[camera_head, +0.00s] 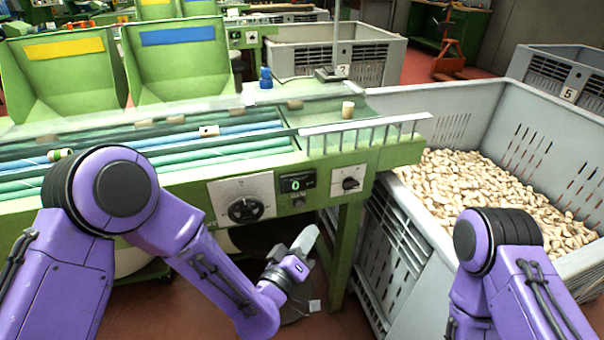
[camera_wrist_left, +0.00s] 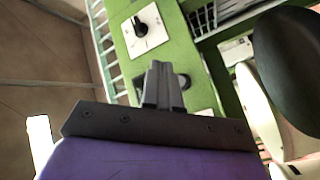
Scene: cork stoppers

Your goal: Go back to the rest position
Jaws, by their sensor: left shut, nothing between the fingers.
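My left gripper (camera_head: 304,241) is in front of the green sorting machine (camera_head: 384,157), below its control panel, with its fingers pointing up. The fingers are together with nothing between them. In the left wrist view the shut fingers (camera_wrist_left: 163,85) point toward the green machine front, where a dial on a white plate (camera_wrist_left: 142,28) shows. My right arm (camera_head: 505,275) comes in at the lower right of the head view. Its gripper is outside the frame.
A large grey crate (camera_head: 425,225) full of corks (camera_head: 490,190) stands to the right of the machine. A single cork (camera_head: 347,109) stands on the machine's top right. Another cork (camera_head: 209,131) lies on the rollers. Green bins (camera_head: 178,68) stand behind. Red floor shows below the machine.

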